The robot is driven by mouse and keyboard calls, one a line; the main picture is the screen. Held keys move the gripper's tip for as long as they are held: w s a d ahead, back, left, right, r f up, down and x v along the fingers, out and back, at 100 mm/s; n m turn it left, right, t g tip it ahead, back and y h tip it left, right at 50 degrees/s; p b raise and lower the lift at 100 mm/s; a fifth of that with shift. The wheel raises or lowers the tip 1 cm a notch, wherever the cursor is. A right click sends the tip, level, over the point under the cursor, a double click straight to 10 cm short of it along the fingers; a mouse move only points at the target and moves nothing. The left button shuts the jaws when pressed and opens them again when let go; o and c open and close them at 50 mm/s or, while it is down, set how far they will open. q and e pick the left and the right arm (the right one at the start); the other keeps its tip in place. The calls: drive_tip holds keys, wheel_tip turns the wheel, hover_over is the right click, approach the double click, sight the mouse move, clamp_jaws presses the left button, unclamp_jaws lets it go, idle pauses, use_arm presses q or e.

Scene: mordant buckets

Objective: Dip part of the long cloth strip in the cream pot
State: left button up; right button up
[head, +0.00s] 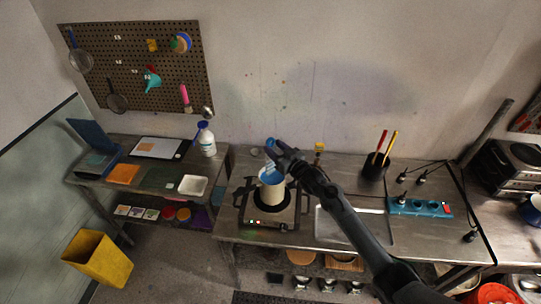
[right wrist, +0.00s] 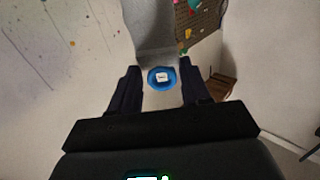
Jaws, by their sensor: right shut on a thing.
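My right gripper (head: 272,150) is above the pot. It is shut on a pale blue and white piece (head: 268,164), apparently the cloth strip, which hangs down to the pot's mouth. Whether its lower end is inside the pot I cannot tell. In the right wrist view, a blue round piece with a small white patch (right wrist: 161,78) shows between the fingers, and a grey surface lies beyond it. My left gripper is not in view.
A white bottle (head: 207,143) and a white tray (head: 193,186) stand on the left table. A cup with red and yellow handled tools (head: 374,167) and a blue power strip (head: 420,208) are on the right. A yellow bin (head: 98,259) stands on the floor.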

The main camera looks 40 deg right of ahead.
wheel_tip(320, 180, up, 5)
drive_tip(key=p, duration=0.4)
